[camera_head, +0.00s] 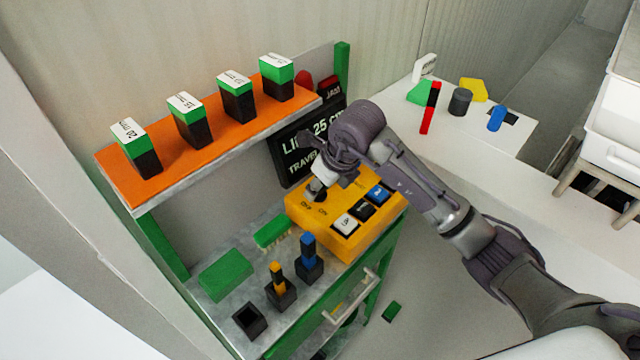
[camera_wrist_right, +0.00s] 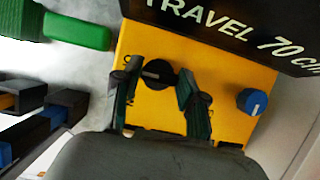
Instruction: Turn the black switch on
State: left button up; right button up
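A yellow control box (camera_head: 345,235) stands on the metal bench; it also fills the middle of the right wrist view (camera_wrist_right: 225,75). The black switch (camera_head: 316,188) is a round knob with a pale mark near the box's left side, beside small printed labels. In the right wrist view the black switch (camera_wrist_right: 158,74) lies between the fingertips of my right gripper (camera_wrist_right: 160,88). The fingers are apart, one on each side of it; contact cannot be told. In the head view my right gripper (camera_head: 328,168) partly hides the switch. My left gripper is out of view.
The box also carries a blue knob (camera_wrist_right: 252,101) and white and black buttons. A black display (camera_head: 296,155) stands close behind the box. An orange shelf (camera_head: 205,160) with several labelled blocks is at the left. Block holders (camera_head: 280,292) stand in front on the bench.

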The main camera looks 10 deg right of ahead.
jog(key=c, duration=0.4)
jog(key=shift+w+d+f+n+y+b, duration=0.1)
jog(key=shift+n+y+b, duration=0.2)
jog(key=shift+n+b, duration=0.65)
jog(key=shift+c, duration=0.2)
jog(key=n+b, duration=0.2)
jog(key=n+g+y+b, duration=0.1)
jog(key=n+b, duration=0.1)
jog(key=shift+w+g+b, duration=0.1)
jog(key=shift+g+b, duration=0.2)
jog(key=shift+b, duration=0.05)
jog(key=n+g+b, duration=0.1)
jog(key=n+b, duration=0.1)
jog(key=n, duration=0.1)
jog(key=shift+n+y+b, duration=0.25)
jog(key=shift+y+b, duration=0.05)
pick_arm(q)
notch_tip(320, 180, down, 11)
jog(key=b, duration=0.1)
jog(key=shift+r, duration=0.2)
pick_arm(e)
jog(key=shift+w+r+n+g, duration=0.15)
jog(key=shift+n+g, duration=0.45)
jog(key=shift+n, duration=0.6)
pick_arm(q)
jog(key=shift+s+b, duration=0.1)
jog(key=shift+b, duration=0.2)
pick_arm(e)
jog(key=shift+r, duration=0.1)
